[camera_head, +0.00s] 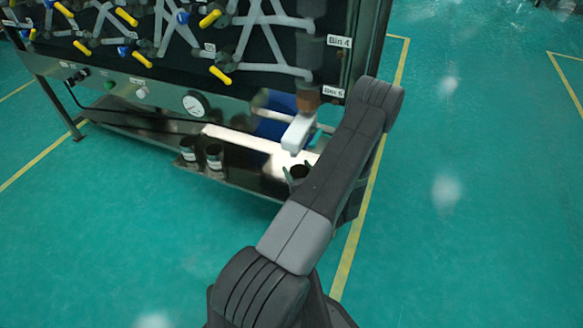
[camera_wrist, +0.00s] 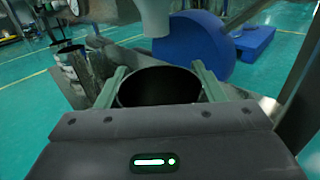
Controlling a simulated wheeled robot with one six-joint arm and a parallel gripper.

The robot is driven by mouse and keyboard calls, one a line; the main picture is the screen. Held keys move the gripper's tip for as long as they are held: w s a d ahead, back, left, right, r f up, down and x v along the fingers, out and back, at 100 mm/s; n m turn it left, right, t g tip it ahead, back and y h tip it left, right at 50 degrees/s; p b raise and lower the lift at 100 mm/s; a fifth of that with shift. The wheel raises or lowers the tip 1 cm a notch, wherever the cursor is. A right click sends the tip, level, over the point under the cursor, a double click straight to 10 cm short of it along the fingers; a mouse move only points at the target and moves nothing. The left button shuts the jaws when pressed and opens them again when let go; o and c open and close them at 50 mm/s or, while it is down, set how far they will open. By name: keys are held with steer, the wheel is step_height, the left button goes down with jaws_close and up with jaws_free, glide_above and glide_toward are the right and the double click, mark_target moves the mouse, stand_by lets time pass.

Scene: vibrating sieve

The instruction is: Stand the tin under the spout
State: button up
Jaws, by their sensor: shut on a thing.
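My gripper (camera_wrist: 160,82) is shut on a dark, open-topped tin (camera_wrist: 158,92), with one pale green finger on each side. The tin is upright, and its black inside faces the wrist camera. In the head view the held tin (camera_head: 299,172) shows at the right end of the steel shelf, partly hidden by my arm. The pale spout (camera_head: 298,133) hangs above it, below a brown fitting. In the wrist view the spout (camera_wrist: 155,18) appears just beyond and above the tin's far rim. I cannot tell whether the tin's base touches the shelf.
A blue rounded part (camera_wrist: 200,45) sits behind the spout. The sieve panel (camera_head: 200,40) with yellow-handled valves rises behind.

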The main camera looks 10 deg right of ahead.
steer(key=shift+w+a+f+b, duration=0.2)
steer(key=shift+w+f, duration=0.4)
steer(key=shift+w, duration=0.3)
steer(key=shift+w+a+f+b, duration=0.15)
steer(key=shift+w+f, duration=0.4)
steer(key=shift+w, duration=0.3)
steer(key=shift+w+a+f+b, duration=0.2)
steer(key=shift+w+f, duration=0.4)
steer(key=shift+w, duration=0.3)
steer(key=shift+f, duration=0.2)
steer(key=o, duration=1.1)
steer(key=shift+r, duration=0.2)
steer(key=shift+s+d, duration=0.1)
steer(key=shift+s, duration=0.05)
steer(key=s, duration=0.3)
steer(key=s+d, duration=0.1)
steer(key=s, duration=0.3)
steer(key=s+d+p, duration=0.1)
steer(key=s, duration=0.3)
steer(key=shift+s, duration=0.2)
